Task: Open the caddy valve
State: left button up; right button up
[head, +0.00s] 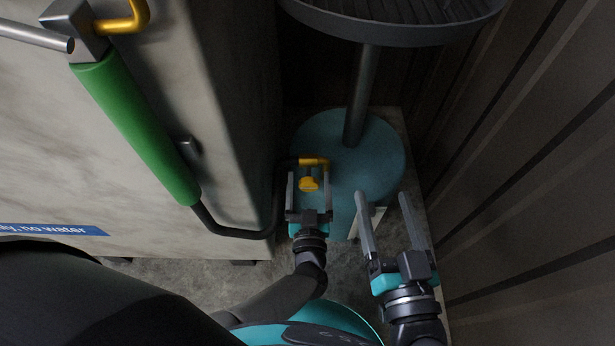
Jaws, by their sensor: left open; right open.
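The teal caddy (385,150) stands on the floor as a round drum with a grey post rising from its top. A small yellow valve handle (309,184) shows at the caddy's left front side, with a yellow pipe piece (316,162) just behind it. My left gripper (309,173) is open, with one finger on each side of the yellow handle; I cannot tell whether either finger touches it. My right gripper (383,195) is open and empty in front of the caddy's right side, pointing toward it. Part of the valve body is hidden by my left gripper.
A round grey tray (395,22) tops the post. A pale cabinet (195,60) stands at left, with a green-sleeved handle (135,130) and a black hose (240,233) running toward the valve. A dark ribbed wall (540,150) closes the right side.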

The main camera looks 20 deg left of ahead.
pick_arm(q)
jog(key=shift+c, duration=0.3)
jog(key=c, duration=1.3)
jog(key=n, duration=0.3)
jog(key=shift+n, duration=0.3)
jog(key=n, duration=0.5)
jog(key=shift+a+f, duration=0.1)
jog(key=n, duration=0.9)
jog(key=shift+a+f, duration=0.1)
jog(key=shift+f, duration=0.05)
jog(key=shift+n, duration=0.3)
